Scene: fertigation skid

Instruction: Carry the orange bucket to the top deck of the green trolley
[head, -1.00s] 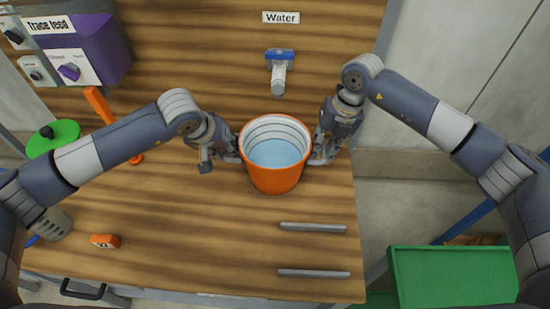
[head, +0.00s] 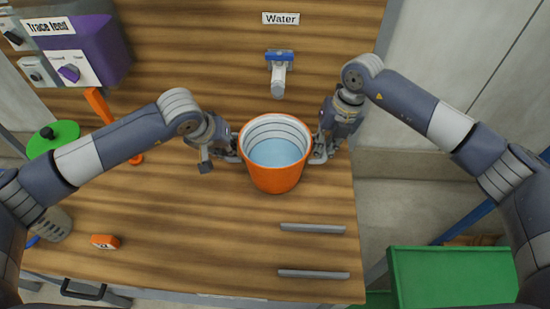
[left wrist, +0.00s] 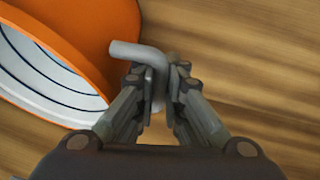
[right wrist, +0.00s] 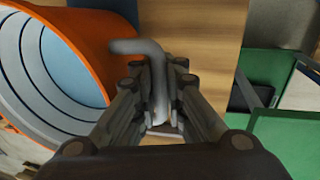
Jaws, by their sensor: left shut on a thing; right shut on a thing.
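The orange bucket (head: 274,179) is upright at the wooden bench, below the water tap, with pale blue water inside. It also shows in the left wrist view (left wrist: 85,25) and the right wrist view (right wrist: 85,35). My left gripper (head: 233,156) is shut on the grey handle (left wrist: 145,55) on the bucket's left side. My right gripper (head: 318,158) is shut on the grey handle (right wrist: 150,55) on its right side. The green trolley (head: 455,277) stands at the lower right, partly cut off by the frame and my right arm. I cannot tell if the bucket's base touches the bench.
The water tap (head: 279,75) is on the back panel behind the bucket. Two grey bars (head: 313,228) lie near the bench's front right. An orange timer-like block (head: 105,241) and a green lid (head: 53,138) are at the left. A gap separates bench and trolley.

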